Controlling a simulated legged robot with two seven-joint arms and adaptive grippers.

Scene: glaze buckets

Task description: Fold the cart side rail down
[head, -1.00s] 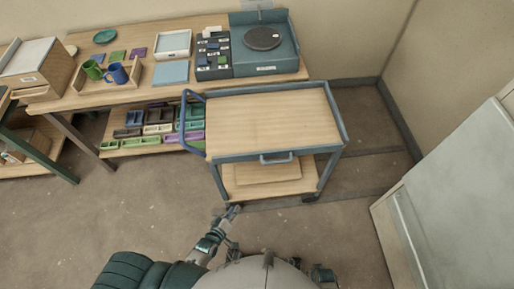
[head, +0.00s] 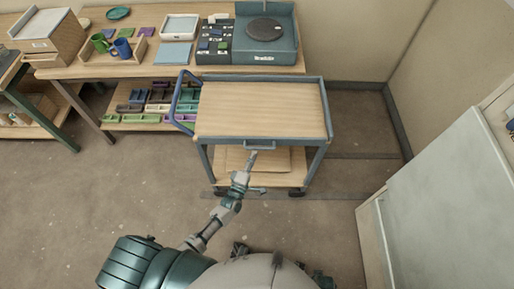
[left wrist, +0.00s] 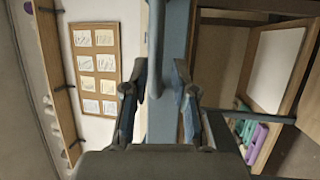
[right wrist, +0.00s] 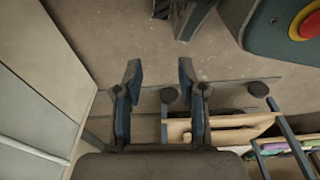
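The cart (head: 262,108) has a wooden top with blue-grey rails around it. Its near side rail (head: 220,141) is upright and carries a small bar handle (head: 260,145). My left gripper (head: 253,157) is just below and in front of this handle. In the left wrist view my left gripper (left wrist: 162,75) is open, its fingers to either side of the blue-grey rail (left wrist: 160,125). I cannot tell whether they touch the handle. My right gripper (right wrist: 160,75) is open and empty above the floor, low by my body.
A workbench (head: 85,71) with a turntable unit (head: 264,50), mugs and trays stands behind the cart. A blue push handle (head: 183,100) sticks out at the cart's left end. A pale cabinet (head: 440,200) is on the right. The floor left of my arm is clear.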

